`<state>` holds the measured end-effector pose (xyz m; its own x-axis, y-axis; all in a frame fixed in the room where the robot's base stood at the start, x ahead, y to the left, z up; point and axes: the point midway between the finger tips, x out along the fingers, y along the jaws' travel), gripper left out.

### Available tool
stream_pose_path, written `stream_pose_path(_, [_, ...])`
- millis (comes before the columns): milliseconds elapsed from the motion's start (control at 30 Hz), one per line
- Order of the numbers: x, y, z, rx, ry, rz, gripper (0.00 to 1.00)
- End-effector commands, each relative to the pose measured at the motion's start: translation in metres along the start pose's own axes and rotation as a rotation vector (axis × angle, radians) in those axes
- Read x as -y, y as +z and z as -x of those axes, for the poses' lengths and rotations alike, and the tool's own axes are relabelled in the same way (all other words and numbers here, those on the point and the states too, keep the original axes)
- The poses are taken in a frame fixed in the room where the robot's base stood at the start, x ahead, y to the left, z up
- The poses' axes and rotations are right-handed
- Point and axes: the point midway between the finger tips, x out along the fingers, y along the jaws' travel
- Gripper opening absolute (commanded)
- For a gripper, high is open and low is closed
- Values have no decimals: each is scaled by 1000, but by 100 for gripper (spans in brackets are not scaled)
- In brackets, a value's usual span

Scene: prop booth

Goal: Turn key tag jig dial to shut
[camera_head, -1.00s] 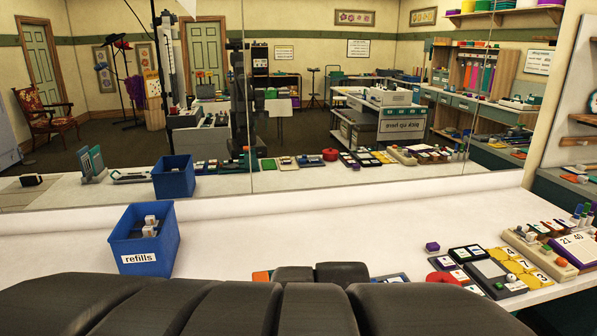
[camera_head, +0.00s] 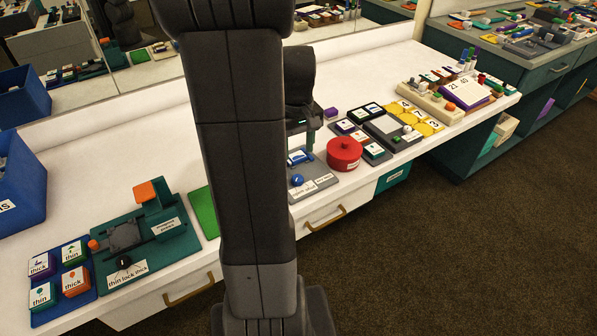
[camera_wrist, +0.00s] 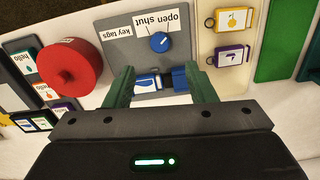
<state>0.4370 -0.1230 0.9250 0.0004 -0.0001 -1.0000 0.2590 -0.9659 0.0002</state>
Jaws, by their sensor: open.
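The key tag jig is a grey plate (camera_wrist: 119,44) with a blue round dial (camera_wrist: 159,41), labels "open" and "shut" upside down at the top, and a "key tags" label. The dial carries a small pale mark; which label it points to is too small to tell. In the head view the jig (camera_head: 322,181) and its dial (camera_head: 297,180) show just right of my arm. My gripper (camera_wrist: 161,78) is open above the jig, its green fingers apart, with the dial beyond the fingertips. Blue-and-white pieces (camera_wrist: 147,83) on the jig show between the fingers. My arm hides part of the jig.
A red round pot (camera_head: 344,153) stands close beside the jig. A green stamping jig (camera_head: 150,235) with labelled tiles (camera_head: 75,282) is at the left. Yellow and purple tags (camera_wrist: 234,20) flank the plate in the wrist view. The counter behind is mostly clear.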

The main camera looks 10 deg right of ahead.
Motion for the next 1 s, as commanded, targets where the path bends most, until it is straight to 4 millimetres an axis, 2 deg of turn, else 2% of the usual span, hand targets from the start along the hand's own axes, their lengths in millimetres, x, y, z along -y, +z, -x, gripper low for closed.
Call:
stream_pose_path(33, [0,1,-14,5,-2,0,50])
stream_pose_path(200, [1,1,-51,5,-2,-1,50])
stream_pose_path(400, [0,1,-83,3,-1,-1,50])
stream_pose_path(600, [0,0,-97,1,0,-1,50])
stream_pose_path(900, [0,0,-99,0,0,-1,50])
stream_pose_path(1000, [0,0,-99,0,0,-1,31])
